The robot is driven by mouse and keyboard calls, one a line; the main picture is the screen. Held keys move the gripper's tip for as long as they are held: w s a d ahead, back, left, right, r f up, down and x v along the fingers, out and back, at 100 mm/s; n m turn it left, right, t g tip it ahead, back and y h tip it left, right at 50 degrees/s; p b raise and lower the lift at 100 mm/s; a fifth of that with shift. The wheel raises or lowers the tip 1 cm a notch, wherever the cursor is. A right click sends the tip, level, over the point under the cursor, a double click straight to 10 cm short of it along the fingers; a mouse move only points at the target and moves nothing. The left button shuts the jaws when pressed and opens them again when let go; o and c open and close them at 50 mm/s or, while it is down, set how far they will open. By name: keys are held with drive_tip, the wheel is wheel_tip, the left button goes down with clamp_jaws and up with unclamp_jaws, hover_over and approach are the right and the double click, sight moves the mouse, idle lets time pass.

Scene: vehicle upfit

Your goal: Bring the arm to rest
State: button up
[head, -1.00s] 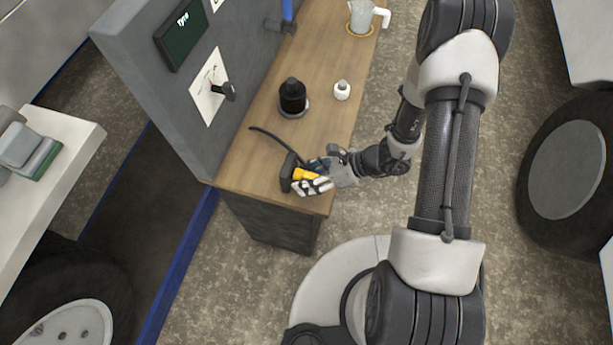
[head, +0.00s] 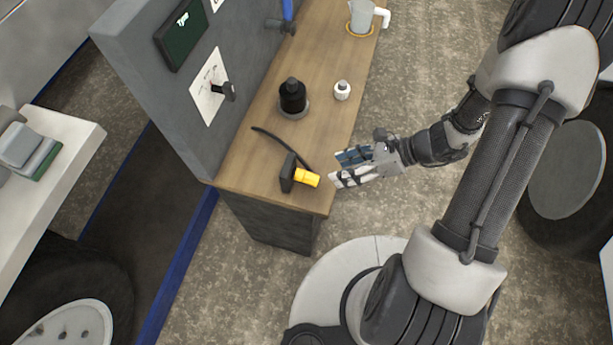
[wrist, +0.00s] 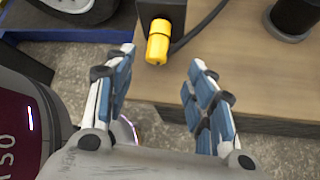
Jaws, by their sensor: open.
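My gripper (head: 340,168) is open and empty in the head view, held just off the right edge of the wooden bench top. In the wrist view my gripper (wrist: 158,78) shows two parted blue-padded fingers with nothing between them. A yellow connector (head: 308,177) on a dark block sits near the bench's front end, to the left of the fingertips and apart from them. The yellow connector also shows in the wrist view (wrist: 158,45), beyond the fingers. A black cable (head: 282,143) lies on the bench behind the block.
Open floor (head: 400,95) lies right of the bench.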

idle(0.3)
drive_tip(key=s+d+r+n+t+h+b, duration=0.1)
drive_tip(key=s+r+n+h, duration=0.4)
drive_tip(key=r+n, duration=0.6)
drive_tip(key=s+d+r+n+t+h+b, duration=0.1)
drive_tip(key=s+r+n+h, duration=0.4)
drive_tip(key=r+n, duration=0.7)
drive_tip(key=s+r+t+b, duration=0.1)
drive_tip(key=s+r, duration=0.1)
drive_tip(key=shift+s+b, duration=0.3)
drive_tip(key=shift+w+d+f, duration=0.1)
drive_tip(key=shift+w+d, duration=0.05)
